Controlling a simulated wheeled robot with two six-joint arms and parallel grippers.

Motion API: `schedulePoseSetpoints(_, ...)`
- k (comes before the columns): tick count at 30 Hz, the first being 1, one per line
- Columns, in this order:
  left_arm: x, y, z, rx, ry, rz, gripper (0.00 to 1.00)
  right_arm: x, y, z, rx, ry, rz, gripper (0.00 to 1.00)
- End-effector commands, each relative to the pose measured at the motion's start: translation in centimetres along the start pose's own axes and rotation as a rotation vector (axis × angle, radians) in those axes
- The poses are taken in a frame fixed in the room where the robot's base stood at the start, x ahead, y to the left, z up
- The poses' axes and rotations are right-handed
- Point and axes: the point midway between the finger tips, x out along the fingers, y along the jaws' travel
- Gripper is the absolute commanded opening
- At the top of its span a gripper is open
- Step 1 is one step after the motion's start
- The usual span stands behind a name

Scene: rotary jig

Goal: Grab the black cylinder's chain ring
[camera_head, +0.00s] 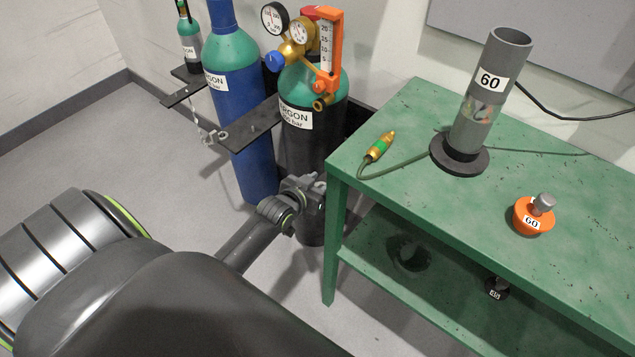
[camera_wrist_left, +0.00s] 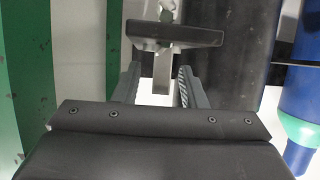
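The black cylinder (camera_head: 305,145) stands left of the green table, with a green shoulder, an ARGON label and a gauge assembly on top. My left gripper (camera_head: 312,184) is in front of its lower body. In the left wrist view, its two fingers (camera_wrist_left: 158,80) are apart. A pale narrow bar (camera_wrist_left: 160,75) shows between the fingers beneath a dark plate (camera_wrist_left: 175,38), with a small grey link-like piece above. I cannot tell whether this is the chain ring. The black cylinder fills the upper right there (camera_wrist_left: 240,50). My right gripper is out of view.
A blue cylinder (camera_head: 250,120) stands left of the black one, with dark bracket plates (camera_head: 250,125) and a hanging chain (camera_head: 207,128). The green table (camera_head: 420,205) holds a grey tube, an orange weight and a brass connector. Left floor is clear.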

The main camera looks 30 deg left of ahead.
Motion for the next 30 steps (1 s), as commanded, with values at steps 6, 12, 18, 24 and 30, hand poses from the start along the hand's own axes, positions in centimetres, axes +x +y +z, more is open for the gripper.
schedulePoseSetpoints(6, 1.11, 0.04, 0.02, -0.001, -0.001, 0.0, 0.38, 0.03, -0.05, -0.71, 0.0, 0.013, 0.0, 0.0)
schedulePoseSetpoints(12, 1.08, 0.04, 0.02, -0.001, 0.0, 0.0, 0.34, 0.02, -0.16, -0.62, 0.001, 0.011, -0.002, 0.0)
schedulePoseSetpoints(18, 1.06, 0.03, 0.02, -0.001, -0.001, 0.0, 0.08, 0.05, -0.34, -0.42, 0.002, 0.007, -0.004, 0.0)
schedulePoseSetpoints(24, 1.06, 0.04, 0.0, -0.001, 0.0, 0.0, 0.0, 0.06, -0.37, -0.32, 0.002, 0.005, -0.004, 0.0)
schedulePoseSetpoints(30, 1.02, 0.03, -0.09, -0.001, 0.0, 0.0, 0.0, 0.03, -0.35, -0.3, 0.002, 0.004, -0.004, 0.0)
